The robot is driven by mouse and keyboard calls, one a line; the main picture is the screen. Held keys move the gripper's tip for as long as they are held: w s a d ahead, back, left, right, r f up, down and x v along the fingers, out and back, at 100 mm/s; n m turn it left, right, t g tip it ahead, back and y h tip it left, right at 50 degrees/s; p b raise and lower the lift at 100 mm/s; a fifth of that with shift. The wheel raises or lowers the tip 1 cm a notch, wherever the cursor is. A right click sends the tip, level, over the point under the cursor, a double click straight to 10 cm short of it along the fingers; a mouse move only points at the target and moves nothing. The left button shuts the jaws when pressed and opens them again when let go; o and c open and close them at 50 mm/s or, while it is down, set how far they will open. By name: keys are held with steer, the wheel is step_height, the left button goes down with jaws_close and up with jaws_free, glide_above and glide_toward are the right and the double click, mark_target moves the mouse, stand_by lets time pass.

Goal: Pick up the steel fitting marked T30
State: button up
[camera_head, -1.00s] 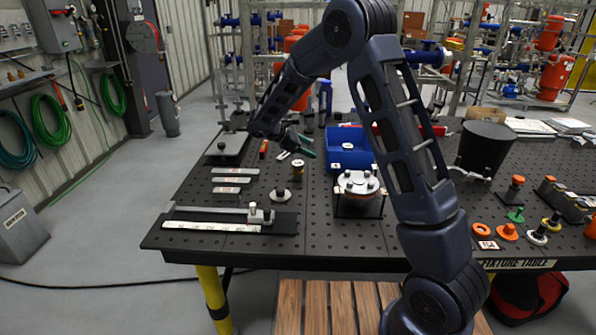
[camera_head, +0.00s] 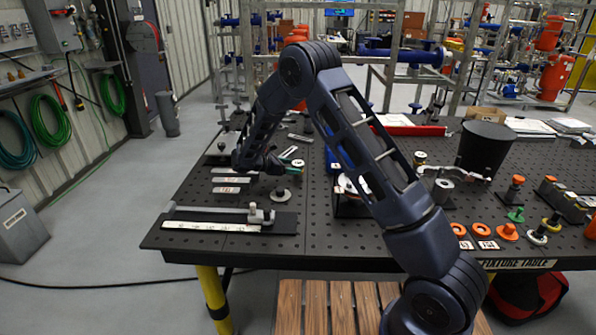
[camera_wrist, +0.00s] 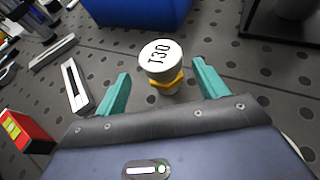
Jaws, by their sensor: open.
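The steel fitting marked T30 (camera_wrist: 160,62) stands upright on the dark perforated table in the wrist view. It has a pale round top with black lettering and a yellow band below. My gripper (camera_wrist: 161,76) is open, with one teal finger to each side of the fitting and the fitting slightly ahead, between the fingertips. In the head view my gripper is low over the left part of the table, and my arm hides part of that area.
A blue bin (camera_wrist: 135,10) stands just beyond the fitting. Pale slotted bars (camera_wrist: 74,85) and a red-and-yellow item (camera_wrist: 24,132) lie to the left. In the head view a round disc fitting (camera_head: 280,195) and a long rail fixture (camera_head: 215,221) are nearer the front edge. A black bucket (camera_head: 484,150) stands right.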

steer(key=shift+s+f+x, duration=0.1)
steer(key=shift+x, duration=1.4)
steer(key=shift+s+f+x, duration=0.1)
steer(key=shift+f+x, duration=0.05)
steer(key=shift+x, duration=1.3)
steer(key=shift+c, duration=0.4)
steer(key=c, duration=1.1)
